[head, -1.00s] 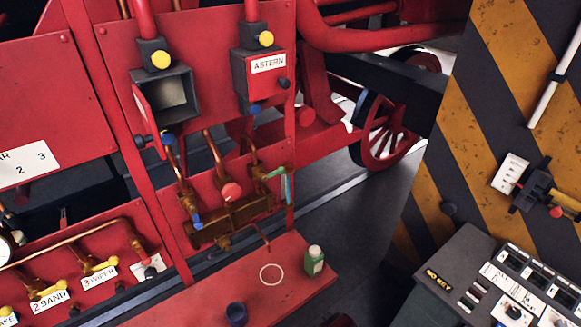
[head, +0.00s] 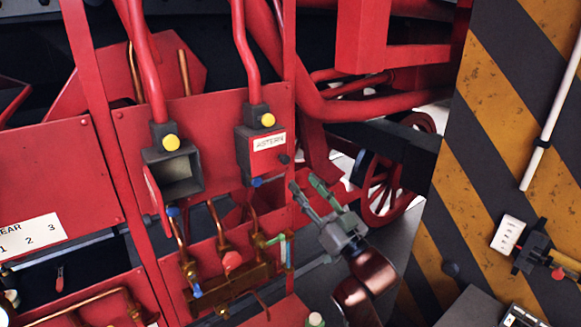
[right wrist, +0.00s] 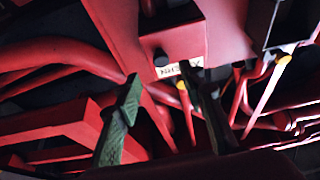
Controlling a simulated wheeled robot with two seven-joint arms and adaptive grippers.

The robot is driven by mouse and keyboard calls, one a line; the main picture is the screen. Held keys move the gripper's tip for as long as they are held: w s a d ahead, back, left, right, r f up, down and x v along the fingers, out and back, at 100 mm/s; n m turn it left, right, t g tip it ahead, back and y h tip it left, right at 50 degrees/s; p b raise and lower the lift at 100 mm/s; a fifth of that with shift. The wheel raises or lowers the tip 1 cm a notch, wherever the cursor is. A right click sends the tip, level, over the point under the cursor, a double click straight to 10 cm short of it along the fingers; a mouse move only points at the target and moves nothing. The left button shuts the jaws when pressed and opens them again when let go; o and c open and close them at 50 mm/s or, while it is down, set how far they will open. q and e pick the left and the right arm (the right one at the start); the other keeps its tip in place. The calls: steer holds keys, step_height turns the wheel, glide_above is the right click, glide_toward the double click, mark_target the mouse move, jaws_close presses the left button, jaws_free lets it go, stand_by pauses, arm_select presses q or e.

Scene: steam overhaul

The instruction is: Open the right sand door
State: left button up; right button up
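The right sand box (head: 243,157) has a shut red door (head: 268,160) with a white "ASTERN" label and a black knob (head: 284,159) at its right edge. The right wrist view shows the door's label (right wrist: 178,69) and knob (right wrist: 160,57) beyond my fingers. My right gripper (head: 305,185) is open and empty, just below and right of the knob, apart from it as far as I can tell. Its spread fingers also show in the right wrist view (right wrist: 163,88). The left sand box (head: 181,171) stands open, its red door (head: 154,193) swung left. My left gripper is out of view.
Copper pipes and brass valves (head: 228,285) sit below the boxes. A spoked red wheel (head: 385,190) and thick red pipes (head: 385,103) lie behind my right gripper. A black-and-yellow striped wall (head: 480,190) with a lever unit stands at the right.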

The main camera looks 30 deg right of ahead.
mark_target(287, 161)
steer(key=p+x, duration=0.2)
steer(key=x, duration=0.5)
steer(key=shift+w+r, duration=0.25)
jaws_close()
stand_by(0.5)
